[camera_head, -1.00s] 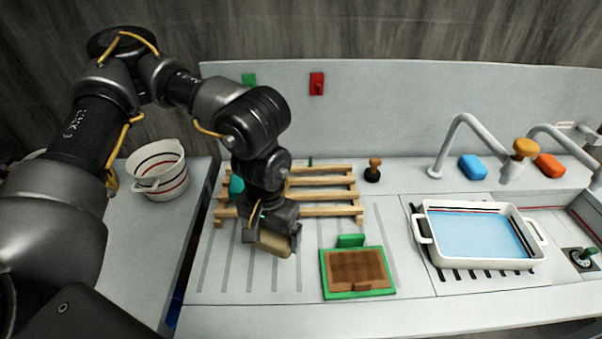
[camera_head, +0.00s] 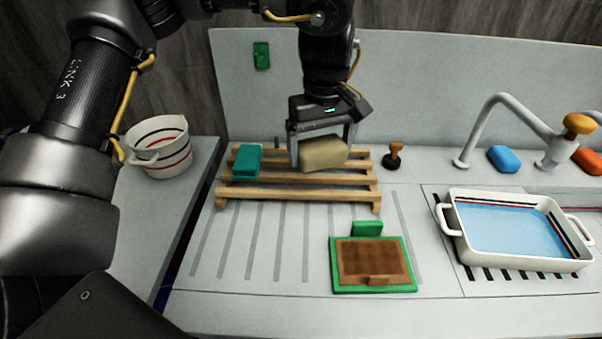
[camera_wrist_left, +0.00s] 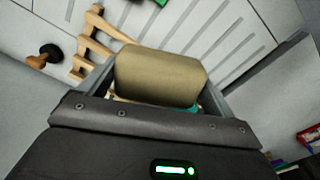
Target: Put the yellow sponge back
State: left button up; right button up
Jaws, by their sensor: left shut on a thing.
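My left gripper (camera_head: 322,150) is shut on the yellow sponge (camera_head: 323,154), a dull tan-yellow block. It holds the sponge at the wooden slatted rack (camera_head: 300,194), over its right half; I cannot tell whether the sponge touches the slats. In the left wrist view the sponge (camera_wrist_left: 160,76) sits between both fingers, with part of the rack (camera_wrist_left: 95,42) beyond it. A teal sponge (camera_head: 247,161) lies on the left part of the rack. My right gripper is not in view.
A green-framed brown panel (camera_head: 373,287) lies in front of the rack. A white basin of blue water (camera_head: 455,203) stands at the right by a faucet. A brown-handled stamp-like object (camera_head: 393,153) is right of the rack. A striped pot (camera_head: 160,147) stands far left.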

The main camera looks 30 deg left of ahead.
pick_arm(q)
jog(key=shift+w+a+f, duration=0.15)
jog(key=shift+w+a, duration=0.15)
jog(key=w+a+f+p, duration=0.1)
jog(key=w+a+f, duration=0.2)
jog(key=f, duration=0.1)
jog(key=w+a+f+p, duration=0.2)
jog(key=w+a+f, duration=0.1)
jog(key=f, duration=0.1)
jog(key=w+a+f+p, duration=0.1)
jog(key=w+a+f, duration=0.2)
jog(key=w+f, duration=0.1)
jog(key=shift+f, duration=0.4)
jog(key=shift+s, duration=0.1)
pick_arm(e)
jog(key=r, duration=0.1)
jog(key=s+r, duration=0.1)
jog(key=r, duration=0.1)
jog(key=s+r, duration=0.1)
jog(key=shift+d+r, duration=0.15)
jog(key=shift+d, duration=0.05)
pick_arm(q)
jog(key=shift+d+f, duration=0.1)
